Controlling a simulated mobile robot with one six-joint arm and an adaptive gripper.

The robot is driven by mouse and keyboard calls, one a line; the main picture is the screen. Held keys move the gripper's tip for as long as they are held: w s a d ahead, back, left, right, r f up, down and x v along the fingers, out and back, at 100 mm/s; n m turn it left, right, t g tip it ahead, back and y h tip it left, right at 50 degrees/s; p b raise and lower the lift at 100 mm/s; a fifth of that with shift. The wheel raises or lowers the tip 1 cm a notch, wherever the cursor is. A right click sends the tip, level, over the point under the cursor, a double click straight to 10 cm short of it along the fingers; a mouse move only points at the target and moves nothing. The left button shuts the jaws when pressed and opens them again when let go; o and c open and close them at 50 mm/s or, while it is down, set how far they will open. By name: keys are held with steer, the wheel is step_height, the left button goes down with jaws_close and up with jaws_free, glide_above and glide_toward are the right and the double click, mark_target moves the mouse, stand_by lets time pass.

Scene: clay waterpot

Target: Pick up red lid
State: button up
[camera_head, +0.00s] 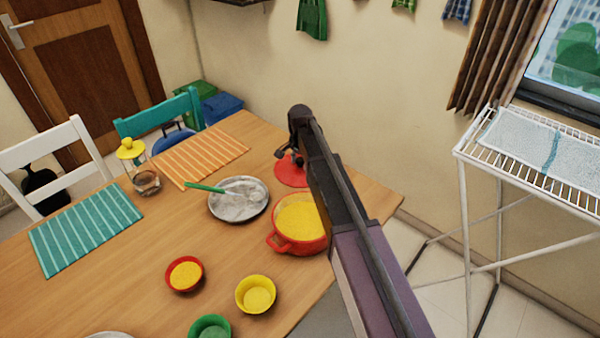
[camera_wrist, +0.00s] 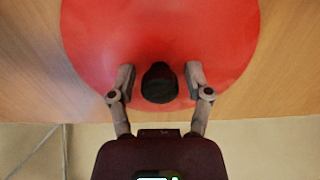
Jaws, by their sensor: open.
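The red lid (camera_head: 291,171) lies on the wooden table behind the red pot, partly hidden by my arm in the head view. In the wrist view the red lid (camera_wrist: 160,35) fills the upper middle, with its round black knob (camera_wrist: 160,83) near its lower edge in the picture. My gripper (camera_wrist: 160,80) is open, with one finger on each side of the knob. A gap shows between each finger and the knob. In the head view my gripper (camera_head: 290,155) is at the lid, but its fingers are small there.
The red pot (camera_head: 299,222) with yellow contents stands just in front of the lid, beside my arm. A metal plate (camera_head: 230,210) with a green-handled utensil lies to the left. Red (camera_head: 185,261), yellow (camera_head: 255,280) and green (camera_head: 210,328) bowls stand nearer. A white rack (camera_head: 463,152) stands right of the table.

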steer(key=shift+f, duration=0.25)
stand_by(0.4)
jaws_close()
